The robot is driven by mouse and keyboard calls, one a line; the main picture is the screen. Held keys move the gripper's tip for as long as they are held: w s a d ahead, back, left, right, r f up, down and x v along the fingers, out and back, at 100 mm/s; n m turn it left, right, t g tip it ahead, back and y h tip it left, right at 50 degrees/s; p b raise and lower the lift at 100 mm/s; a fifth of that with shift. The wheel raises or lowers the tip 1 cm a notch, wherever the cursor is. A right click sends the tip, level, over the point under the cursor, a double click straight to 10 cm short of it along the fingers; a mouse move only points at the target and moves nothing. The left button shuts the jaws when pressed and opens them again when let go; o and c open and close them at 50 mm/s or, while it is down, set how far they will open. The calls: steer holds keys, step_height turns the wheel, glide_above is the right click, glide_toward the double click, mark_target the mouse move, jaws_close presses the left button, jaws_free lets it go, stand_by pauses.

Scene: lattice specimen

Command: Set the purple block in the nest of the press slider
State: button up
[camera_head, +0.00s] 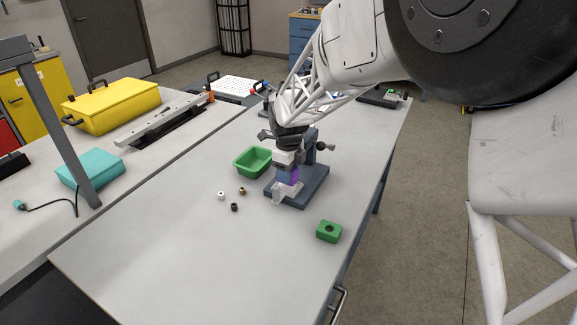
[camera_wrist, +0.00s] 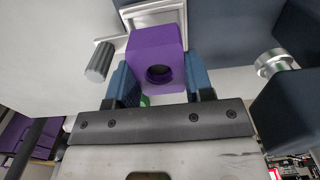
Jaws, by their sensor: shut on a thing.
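The purple block (camera_wrist: 157,45) has a round dark hole in its face and sits between the two blue fingers of my gripper (camera_wrist: 160,78) in the wrist view. In the head view my gripper (camera_head: 288,168) is shut on the purple block (camera_head: 287,177), above the front of the press (camera_head: 303,196). The pale press slider (camera_head: 280,196) shows just below the block. In the wrist view a light metal frame, apparently the nest (camera_wrist: 150,12), lies past the block's far end. The block partly covers it, and I cannot tell whether they touch.
A green tray (camera_head: 240,166) stands left of the press, with several small round parts (camera_head: 234,207) in front of it. A green block with a hole (camera_head: 329,231) lies front right. The front left table is clear.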

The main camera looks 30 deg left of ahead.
steer(key=shift+f, duration=0.55)
steer(key=shift+o, duration=1.3)
steer(key=shift+c, duration=1.1)
steer(key=shift+f, duration=0.7)
steer(key=o, duration=0.9)
